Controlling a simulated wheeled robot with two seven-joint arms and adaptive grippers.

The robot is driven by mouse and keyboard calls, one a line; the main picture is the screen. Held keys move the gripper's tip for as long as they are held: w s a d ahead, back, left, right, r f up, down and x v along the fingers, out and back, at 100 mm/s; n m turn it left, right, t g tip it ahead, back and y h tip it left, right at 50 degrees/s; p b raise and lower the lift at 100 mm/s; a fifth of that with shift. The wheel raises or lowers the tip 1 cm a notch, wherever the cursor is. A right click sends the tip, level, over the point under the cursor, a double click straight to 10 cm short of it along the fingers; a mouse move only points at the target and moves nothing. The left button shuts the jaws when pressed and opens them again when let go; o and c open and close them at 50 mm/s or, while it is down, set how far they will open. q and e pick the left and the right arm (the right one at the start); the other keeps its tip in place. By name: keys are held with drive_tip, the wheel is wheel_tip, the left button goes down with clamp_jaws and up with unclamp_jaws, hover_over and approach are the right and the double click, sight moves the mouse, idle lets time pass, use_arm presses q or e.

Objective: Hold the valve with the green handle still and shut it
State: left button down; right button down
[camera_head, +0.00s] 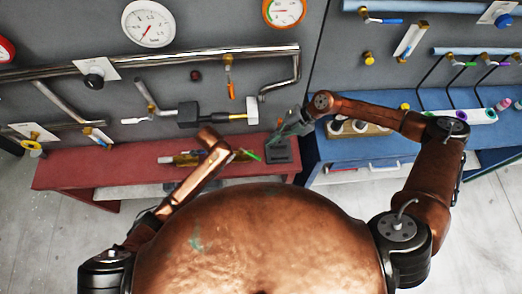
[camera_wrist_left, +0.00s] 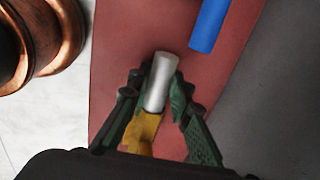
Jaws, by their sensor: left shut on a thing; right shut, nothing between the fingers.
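A green handle (camera_head: 250,155) sticks out beside the end of my left arm, above the red bench. In the left wrist view my left gripper (camera_wrist_left: 160,103) is shut on a valve with a brass body (camera_wrist_left: 142,132) and a silver pipe end (camera_wrist_left: 161,80). The green handle cannot be made out there, so whether it belongs to this held valve is not certain. In the head view the left fingers are hidden by my arm. My right gripper (camera_head: 281,137) is shut and empty, just above a black block on the red bench, right of the green handle.
The red bench (camera_head: 75,168) runs below the grey wall panel with pipes and gauges. A blue handle (camera_wrist_left: 208,26) lies close to the held valve. The blue bench (camera_head: 395,145) with valves and bottles stands right.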

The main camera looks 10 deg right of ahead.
drive_tip(key=d+m, duration=0.1)
drive_tip(key=m, duration=0.6)
drive_tip(key=d+m+t+y, duration=0.1)
drive_tip(key=d+m, duration=0.1)
drive_tip(key=m, duration=0.6)
drive_tip(key=d+m+t+y, duration=0.1)
drive_tip(key=d+m, duration=0.1)
drive_tip(key=m, duration=0.6)
drive_tip(key=shift+w+d+r, duration=0.2)
drive_tip(key=shift+w+r, duration=0.05)
drive_tip(key=shift+w, duration=0.1)
drive_tip(key=shift+a, duration=0.1)
approach(251, 154)
drive_tip(key=w+a, duration=0.2)
drive_tip(key=w, duration=0.1)
drive_tip(key=shift+s+a+f, duration=0.3)
drive_tip(key=shift+s+f, duration=0.05)
drive_tip(key=shift+f, duration=0.3)
drive_tip(key=shift+s+a+f, duration=0.25)
drive_tip(key=shift+s+f, duration=0.15)
drive_tip(key=shift+f, duration=0.2)
drive_tip(key=shift+s+a+f, duration=0.3)
drive_tip(key=shift+s+f, duration=0.05)
drive_tip(key=shift+f, duration=0.3)
drive_tip(key=shift+m, duration=0.3)
drive_tip(key=shift+s+a+t, duration=0.15)
drive_tip(key=shift+s+t, duration=0.05)
drive_tip(key=shift+t, duration=0.2)
